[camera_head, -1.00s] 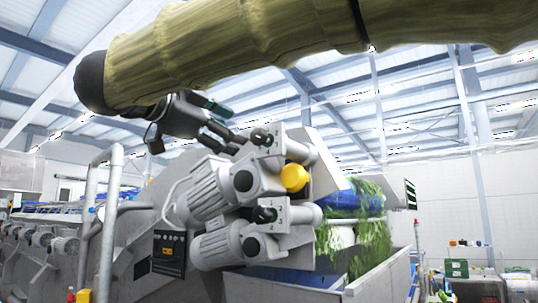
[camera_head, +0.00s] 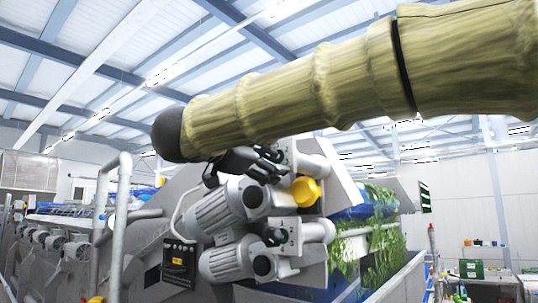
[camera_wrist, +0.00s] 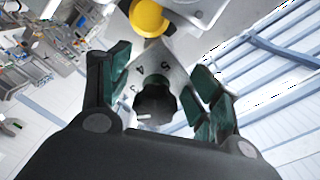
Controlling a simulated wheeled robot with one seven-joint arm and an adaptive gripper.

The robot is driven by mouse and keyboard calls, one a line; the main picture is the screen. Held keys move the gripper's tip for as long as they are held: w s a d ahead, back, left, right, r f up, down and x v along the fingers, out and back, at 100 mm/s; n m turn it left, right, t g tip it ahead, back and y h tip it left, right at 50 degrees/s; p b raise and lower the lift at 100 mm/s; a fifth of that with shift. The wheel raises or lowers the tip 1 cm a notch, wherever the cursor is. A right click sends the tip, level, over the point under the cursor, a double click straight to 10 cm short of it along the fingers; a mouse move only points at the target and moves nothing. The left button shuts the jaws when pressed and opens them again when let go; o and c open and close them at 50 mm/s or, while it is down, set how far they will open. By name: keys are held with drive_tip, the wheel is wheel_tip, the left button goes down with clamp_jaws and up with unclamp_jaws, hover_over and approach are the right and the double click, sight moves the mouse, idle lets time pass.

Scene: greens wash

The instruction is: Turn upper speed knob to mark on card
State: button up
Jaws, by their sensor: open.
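The upper speed knob is a black lobed knob (camera_wrist: 155,103) on a pale plate (camera_wrist: 150,70) with printed numbers; 5, 4 and 3 show in the wrist view. A short white line shows at the knob's lower left. My gripper (camera_wrist: 162,78) is open with its green-padded fingers on either side of the knob; contact is not clear. In the head view my gripper (camera_head: 266,162) is at the upper plate (camera_head: 291,158), and my arm and fingers hide that knob. The lower knob (camera_head: 274,238) sits on a similar plate (camera_head: 289,228) below.
Grey motors (camera_head: 228,207) sit just left of the plates. A yellow round part (camera_head: 306,191) is close to the upper plate, and beside the fingers in the wrist view (camera_wrist: 149,18). A dark striped card (camera_head: 425,196) stands to the right.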

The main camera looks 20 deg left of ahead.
sight(266, 150)
drive_tip(key=s, duration=0.1)
drive_tip(key=s+r, duration=0.1)
drive_tip(key=s, duration=0.1)
drive_tip(key=shift+s+d+r, duration=0.2)
drive_tip(key=shift+s+d, duration=0.05)
drive_tip(key=shift+d, duration=0.05)
drive_tip(key=w, duration=0.1)
drive_tip(key=w+f, duration=0.1)
drive_tip(key=shift+w, duration=0.35)
drive_tip(key=c, duration=0.6)
drive_tip(key=shift+a, duration=0.15)
drive_tip(key=c, duration=0.3)
drive_tip(key=shift+s+a, duration=0.1)
drive_tip(key=shift+s, duration=0.15)
drive_tip(key=shift+c, duration=0.7)
drive_tip(key=shift+f+b, duration=0.1)
drive_tip(key=shift+b, duration=0.25)
